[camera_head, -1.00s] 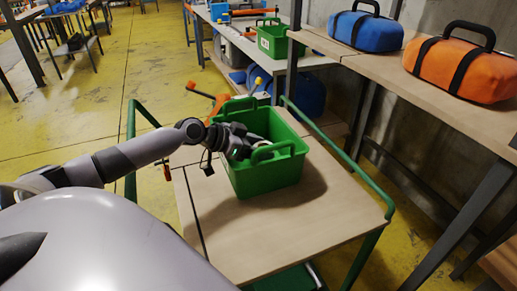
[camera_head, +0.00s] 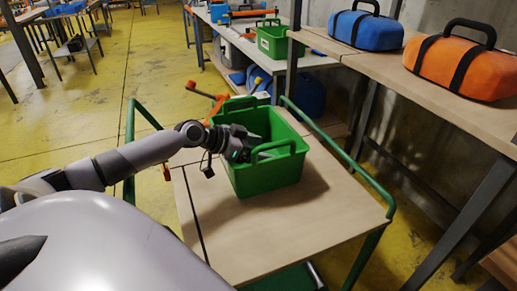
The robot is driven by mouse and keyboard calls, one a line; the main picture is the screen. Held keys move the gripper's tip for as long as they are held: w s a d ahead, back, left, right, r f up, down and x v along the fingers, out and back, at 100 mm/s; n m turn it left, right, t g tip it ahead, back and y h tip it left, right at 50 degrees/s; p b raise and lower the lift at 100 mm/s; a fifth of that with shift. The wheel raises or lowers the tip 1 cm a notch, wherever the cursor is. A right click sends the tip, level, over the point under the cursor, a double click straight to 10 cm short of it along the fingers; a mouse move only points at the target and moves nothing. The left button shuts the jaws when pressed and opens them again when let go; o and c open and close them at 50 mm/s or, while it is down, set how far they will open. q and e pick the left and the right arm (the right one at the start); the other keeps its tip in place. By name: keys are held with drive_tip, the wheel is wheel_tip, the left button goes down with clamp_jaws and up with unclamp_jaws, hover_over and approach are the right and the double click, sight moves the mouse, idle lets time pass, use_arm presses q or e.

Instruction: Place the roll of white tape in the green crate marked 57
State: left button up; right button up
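A green crate (camera_head: 262,180) stands on the wooden top of a trolley; no number can be read on it. My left gripper (camera_head: 250,150) reaches in over the crate's left side, with its fingers inside the opening. The crate's near wall and handle partly hide the fingers, so I cannot tell whether they are open or shut. A small pale patch (camera_head: 265,156) shows beside the fingers, behind the near handle; it may be the roll of white tape, but it is too small to tell. My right gripper is not in view.
The trolley top (camera_head: 300,215) is bare in front of the crate and has green side rails (camera_head: 345,160). Another green crate (camera_head: 273,42) with an unreadable white label stands on a bench behind. Blue (camera_head: 366,31) and orange (camera_head: 462,62) bags lie on the shelf at right.

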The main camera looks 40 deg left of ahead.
use_arm(q)
drive_tip(key=shift+s+f, duration=0.15)
drive_tip(key=shift+f, duration=0.25)
drive_tip(key=shift+r+p, duration=0.8)
drive_tip(key=shift+p, duration=0.05)
drive_tip(key=shift+p+v, duration=0.55)
drive_tip(key=shift+v, duration=5.35)
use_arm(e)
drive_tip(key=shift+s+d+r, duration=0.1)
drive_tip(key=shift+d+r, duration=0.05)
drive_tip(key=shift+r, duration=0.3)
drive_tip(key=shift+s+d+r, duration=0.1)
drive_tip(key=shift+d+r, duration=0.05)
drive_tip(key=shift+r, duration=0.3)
